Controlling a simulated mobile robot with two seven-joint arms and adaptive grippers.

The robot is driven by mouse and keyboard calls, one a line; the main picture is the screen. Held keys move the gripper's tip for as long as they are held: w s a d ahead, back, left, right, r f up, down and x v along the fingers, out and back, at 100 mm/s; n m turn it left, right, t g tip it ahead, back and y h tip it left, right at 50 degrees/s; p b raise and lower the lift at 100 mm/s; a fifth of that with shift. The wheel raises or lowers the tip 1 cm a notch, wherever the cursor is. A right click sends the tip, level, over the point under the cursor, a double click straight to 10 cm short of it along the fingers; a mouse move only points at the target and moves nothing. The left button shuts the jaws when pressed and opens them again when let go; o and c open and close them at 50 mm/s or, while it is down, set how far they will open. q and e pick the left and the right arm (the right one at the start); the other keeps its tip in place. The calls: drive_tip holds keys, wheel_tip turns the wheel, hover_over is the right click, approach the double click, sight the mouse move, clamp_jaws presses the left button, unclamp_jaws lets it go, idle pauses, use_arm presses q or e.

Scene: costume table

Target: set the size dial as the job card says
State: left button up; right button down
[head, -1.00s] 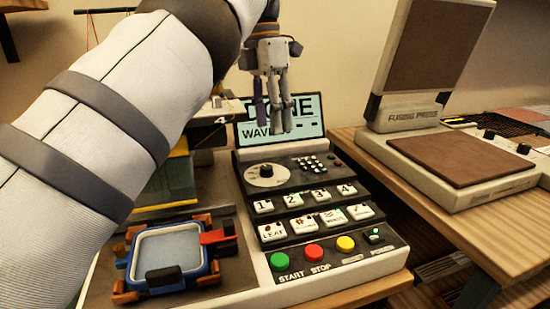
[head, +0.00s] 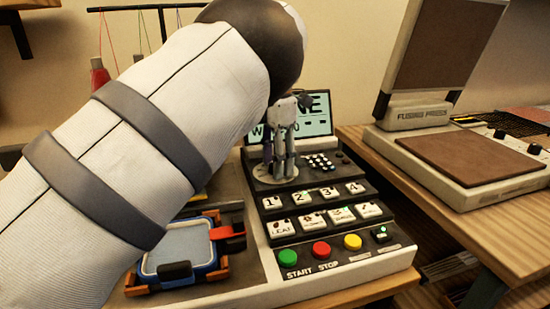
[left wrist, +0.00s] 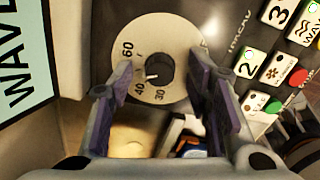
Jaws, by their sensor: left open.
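The size dial is a cream disc (head: 266,186) with a dark knob, on the control panel behind the number keys. The left wrist view shows the disc (left wrist: 132,38) with 60, 40 and 30 readable, and the knob (left wrist: 162,70) with a white pointer mark near 40. My left gripper (head: 280,172) is over the dial, pointing down. In the left wrist view its open fingers (left wrist: 170,95) stand on either side of the knob, with gaps visible. Whether they touch the disc cannot be told. No job card is readable. My right gripper is out of view.
The display screen (head: 312,128) behind the dial is partly hidden by my gripper. Number keys (head: 315,195), picture keys and green, red and yellow buttons (head: 321,250) lie in front. A blue hoop frame (head: 180,250) is at left, a fusing press (head: 465,165) at right.

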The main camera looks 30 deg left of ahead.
use_arm(q)
drive_tip(key=shift+c, duration=0.6)
clamp_jaws()
drive_tip(key=shift+r+n, duration=0.1)
drive_tip(key=shift+n, duration=0.2)
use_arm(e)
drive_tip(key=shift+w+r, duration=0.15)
use_arm(q)
drive_tip(key=shift+n+p, duration=0.35)
drive_tip(key=shift+n, duration=0.65)
drive_tip(key=n, duration=0.3)
drive_tip(key=shift+n, duration=0.3)
drive_tip(key=n, duration=0.4)
drive_tip(key=shift+n, duration=2.7)
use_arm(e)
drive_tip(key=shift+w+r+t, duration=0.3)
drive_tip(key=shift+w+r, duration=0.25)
